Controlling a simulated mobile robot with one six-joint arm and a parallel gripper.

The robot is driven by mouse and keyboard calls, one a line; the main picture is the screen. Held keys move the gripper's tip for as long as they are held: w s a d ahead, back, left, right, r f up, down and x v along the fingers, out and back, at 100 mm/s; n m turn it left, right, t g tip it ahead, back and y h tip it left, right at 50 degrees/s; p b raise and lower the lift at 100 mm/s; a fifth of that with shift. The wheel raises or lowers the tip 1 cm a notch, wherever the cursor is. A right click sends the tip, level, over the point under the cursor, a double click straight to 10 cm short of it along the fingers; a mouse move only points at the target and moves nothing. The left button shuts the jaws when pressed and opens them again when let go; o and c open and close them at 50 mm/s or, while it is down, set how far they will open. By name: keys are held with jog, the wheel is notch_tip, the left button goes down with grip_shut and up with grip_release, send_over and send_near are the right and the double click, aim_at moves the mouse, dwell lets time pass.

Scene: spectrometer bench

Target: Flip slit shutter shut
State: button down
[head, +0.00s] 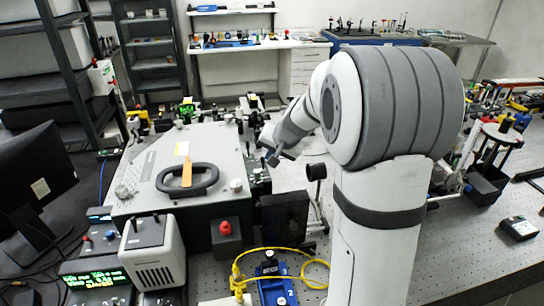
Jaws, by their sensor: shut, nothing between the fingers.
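The spectrometer (150,178) is a large light grey box on the bench at the left, with a black oval handle and an orange tag on its lid. My gripper (273,158) is at the end of my white arm, just right of the box's right side, above small dark fittings there. It is shut and empty. I cannot make out the slit shutter among these small dark parts, nor whether it is open or shut. I cannot tell if my gripper touches anything.
A black upright panel (284,217) stands in front of my gripper. A red knob (225,228), a yellow cable (318,264) and a blue device (272,284) are near the front. My arm hides much of the bench at centre right. Bare perforated bench (460,245) lies further right.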

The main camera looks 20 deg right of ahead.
jog(key=shift+r, duration=0.15)
jog(key=shift+r+p, duration=0.45)
jog(key=shift+r, duration=0.2)
jog(key=s+d+r+b, duration=0.3)
jog(key=d+r, duration=0.2)
jog(key=r, duration=0.5)
jog(key=shift+s+r, duration=0.15)
jog(key=shift+r, duration=0.05)
jog(key=shift+d, duration=0.1)
